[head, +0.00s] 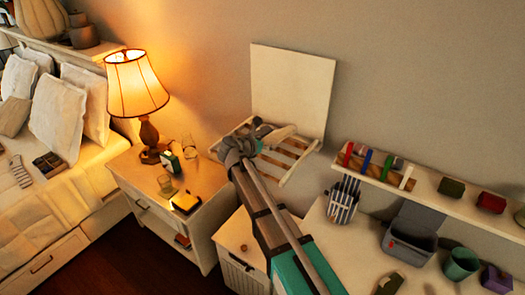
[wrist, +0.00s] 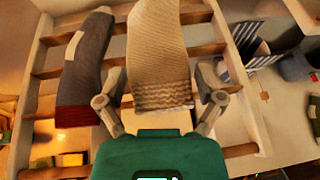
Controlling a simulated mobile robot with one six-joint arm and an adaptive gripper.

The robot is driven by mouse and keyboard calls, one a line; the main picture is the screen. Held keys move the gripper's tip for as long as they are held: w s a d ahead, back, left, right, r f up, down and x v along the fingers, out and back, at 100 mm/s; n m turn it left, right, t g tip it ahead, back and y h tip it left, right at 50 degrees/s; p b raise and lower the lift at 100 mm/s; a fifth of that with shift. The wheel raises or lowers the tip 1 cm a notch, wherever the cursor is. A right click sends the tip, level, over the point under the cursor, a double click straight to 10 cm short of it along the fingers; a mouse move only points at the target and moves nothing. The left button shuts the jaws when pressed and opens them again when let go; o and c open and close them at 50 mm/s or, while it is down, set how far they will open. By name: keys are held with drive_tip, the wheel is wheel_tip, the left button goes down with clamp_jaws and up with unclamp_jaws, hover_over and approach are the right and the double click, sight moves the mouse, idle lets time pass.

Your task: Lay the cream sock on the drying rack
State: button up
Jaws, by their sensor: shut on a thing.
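The cream sock (wrist: 158,50) is ribbed, with a brown-patterned cuff toward my gripper. In the wrist view it lies lengthwise between the fingers of my gripper (wrist: 162,92), which is shut on its cuff end. The sock is over the slats of the drying rack (wrist: 243,150); I cannot tell whether it rests on them. In the head view my gripper (head: 246,146) is at the left part of the wall-mounted rack (head: 307,146), and the cream sock (head: 280,134) shows just beyond it, partly hidden.
A grey sock (wrist: 88,62) with a dark red cuff lies on the rack left of the cream sock. A lit lamp (head: 137,85) stands on the nightstand to the left. A shelf (head: 425,184) with small items is to the right. Slats right of the cream sock are bare.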

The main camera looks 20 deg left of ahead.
drive_tip(key=shift+w+a+f+b, duration=0.3)
drive_tip(key=shift+w+f+b, duration=0.1)
drive_tip(key=shift+f+b, duration=0.35)
wheel_tip(320, 180, down, 3)
drive_tip(key=shift+r+b, duration=0.2)
drive_tip(key=shift+b, duration=1.05)
drive_tip(key=shift+s, duration=0.1)
drive_tip(key=o, duration=0.6)
drive_tip(key=shift+p+v, duration=2.35)
drive_tip(key=shift+v, duration=3.65)
